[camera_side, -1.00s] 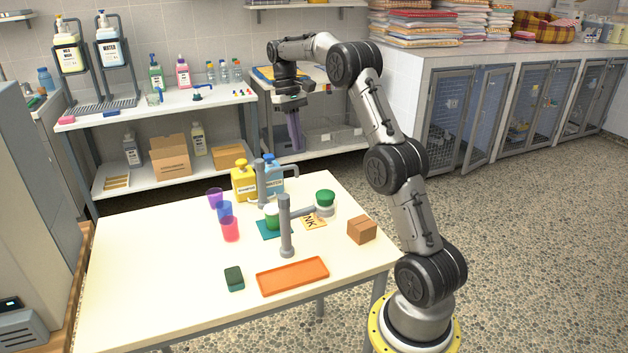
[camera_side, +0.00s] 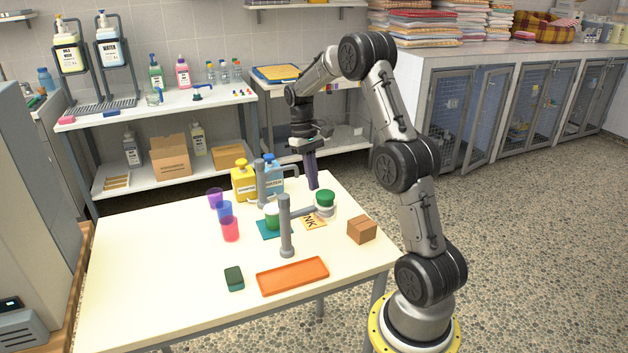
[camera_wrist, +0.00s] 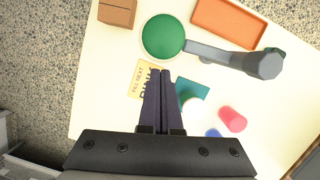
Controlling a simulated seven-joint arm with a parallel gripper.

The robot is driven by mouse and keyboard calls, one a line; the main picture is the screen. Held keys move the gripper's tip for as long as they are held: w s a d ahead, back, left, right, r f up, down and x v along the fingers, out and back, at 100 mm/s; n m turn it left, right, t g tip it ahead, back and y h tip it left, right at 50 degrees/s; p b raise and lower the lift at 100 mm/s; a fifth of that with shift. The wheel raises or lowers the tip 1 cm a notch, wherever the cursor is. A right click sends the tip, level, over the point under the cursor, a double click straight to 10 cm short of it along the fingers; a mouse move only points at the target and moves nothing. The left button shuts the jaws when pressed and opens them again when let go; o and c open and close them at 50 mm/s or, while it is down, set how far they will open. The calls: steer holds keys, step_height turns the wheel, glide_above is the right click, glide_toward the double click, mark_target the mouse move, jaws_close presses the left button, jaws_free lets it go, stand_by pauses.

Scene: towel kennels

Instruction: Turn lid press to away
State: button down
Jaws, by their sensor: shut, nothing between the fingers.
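The lid press is a grey post (camera_side: 286,228) standing on the table, with a short arm reaching right to a round head with a green top (camera_side: 325,197). In the wrist view the green head (camera_wrist: 163,36) is large and its grey arm runs right to the post (camera_wrist: 263,66). My gripper (camera_side: 315,187) points down with its dark fingers shut and empty, just behind and left of the head in the side view. In the wrist view my fingertips (camera_wrist: 161,72) are beside the head, with no clear contact. A white and green cup (camera_side: 271,218) stands on a teal mat (camera_side: 266,233).
A second grey post (camera_side: 262,188), a yellow bottle (camera_side: 244,184) and a blue bottle (camera_side: 272,178) stand at the back. Several coloured cups (camera_side: 225,211) are left. A yellow card (camera_side: 313,222), brown box (camera_side: 362,229), orange tray (camera_side: 293,277) and green sponge (camera_side: 234,278) lie about. The left tabletop is clear.

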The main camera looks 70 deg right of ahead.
steer(key=shift+s+a, duration=0.1)
steer(key=shift+s, duration=0.15)
steer(key=shift+s+a+m, duration=0.3)
steer(key=shift+s+m, duration=0.5)
steer(key=shift+m, duration=0.1)
